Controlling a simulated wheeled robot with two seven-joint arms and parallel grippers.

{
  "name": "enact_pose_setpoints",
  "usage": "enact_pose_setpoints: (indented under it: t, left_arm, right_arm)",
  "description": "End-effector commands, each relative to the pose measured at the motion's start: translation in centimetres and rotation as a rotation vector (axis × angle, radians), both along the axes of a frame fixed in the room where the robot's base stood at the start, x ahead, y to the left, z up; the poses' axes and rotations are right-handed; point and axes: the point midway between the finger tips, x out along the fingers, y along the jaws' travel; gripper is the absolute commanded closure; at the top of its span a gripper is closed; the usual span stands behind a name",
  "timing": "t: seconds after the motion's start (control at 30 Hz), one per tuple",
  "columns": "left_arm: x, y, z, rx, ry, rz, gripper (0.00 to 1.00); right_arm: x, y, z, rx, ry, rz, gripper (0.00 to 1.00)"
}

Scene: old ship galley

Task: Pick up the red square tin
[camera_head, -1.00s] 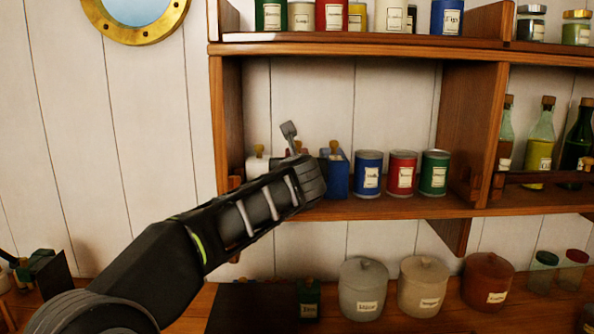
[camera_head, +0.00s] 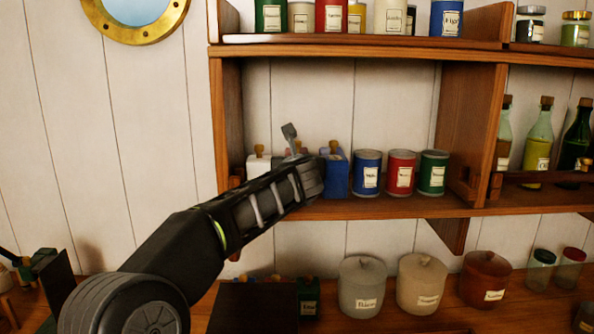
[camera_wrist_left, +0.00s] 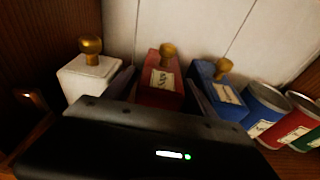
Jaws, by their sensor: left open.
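The red square tin (camera_wrist_left: 162,84) stands upright in the left wrist view, with a brass knob on top and a pale label. A white square tin (camera_wrist_left: 88,77) is on its left and a blue square tin (camera_wrist_left: 217,91) on its right. My left gripper (camera_wrist_left: 160,92) is open, with one dark finger on each side of the red tin; I cannot tell whether they touch it. In the head view my left arm and gripper hide the red tin almost wholly, between the white tin (camera_head: 258,163) and the blue tin (camera_head: 336,177). My right gripper is not in view.
Round blue (camera_head: 367,173), red (camera_head: 401,173) and green (camera_head: 433,173) cans stand right of the square tins on the shelf (camera_head: 400,206). The upper shelf (camera_head: 360,41) is above. Lidded jars (camera_head: 363,288) stand on the counter below. Bottles (camera_head: 538,142) stand at the right.

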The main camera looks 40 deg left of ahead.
Motion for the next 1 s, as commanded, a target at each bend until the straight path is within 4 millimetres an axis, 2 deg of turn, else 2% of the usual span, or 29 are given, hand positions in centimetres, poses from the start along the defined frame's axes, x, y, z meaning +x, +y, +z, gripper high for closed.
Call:
enact_pose_setpoints:
  t: [0.1,0.3,0.9,1.0]
  left_arm:
    - [1.5,1.1,0.0,-0.001,0.003,0.001,0.35]
    - [3.0,2.4,-0.7,-0.001,0.002,0.001,0.35]
    - [3.0,2.4,-0.8,-0.001,0.000,0.000,0.35]
    - [3.0,2.4,-0.8,-0.001,0.000,0.000,0.43]
  right_arm:
    - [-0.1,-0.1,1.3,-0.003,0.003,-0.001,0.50]
    - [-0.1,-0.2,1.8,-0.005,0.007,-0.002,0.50]
    - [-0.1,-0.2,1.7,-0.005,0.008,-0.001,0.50]
    - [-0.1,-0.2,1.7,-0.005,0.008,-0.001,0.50]
